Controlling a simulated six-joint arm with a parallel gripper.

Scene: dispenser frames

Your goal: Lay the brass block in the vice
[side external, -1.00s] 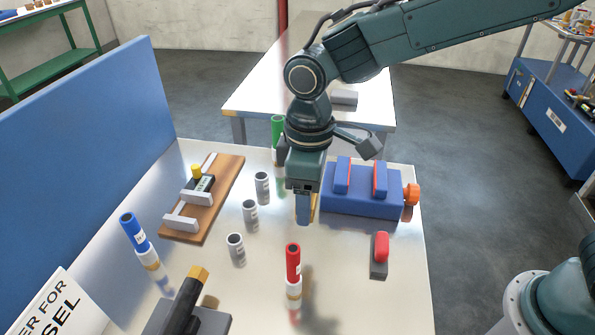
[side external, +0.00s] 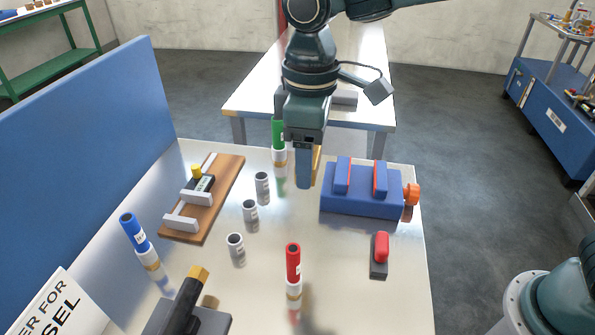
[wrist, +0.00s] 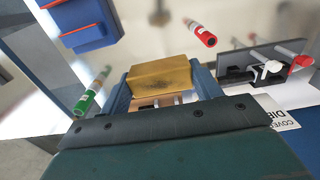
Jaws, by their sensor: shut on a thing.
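My gripper (side external: 309,170) points down above the table, left of the vice and higher than its jaws. It is shut on the brass block (wrist: 163,75), which sits between the two blue fingers in the wrist view. In the side view, only a thin edge of the brass block (side external: 317,162) shows behind the near finger. The vice (side external: 362,204) is blue, with two upright red-lined jaws and an orange knob at its right end. The slot between its jaws looks empty. Part of the vice (wrist: 80,22) shows at the upper left of the wrist view.
A green-topped tube (side external: 279,145) stands just behind my gripper. A red-topped tube (side external: 293,275) stands in front. A red-handled item (side external: 381,252) sits before the vice. A blue panel (side external: 85,150) borders the left.

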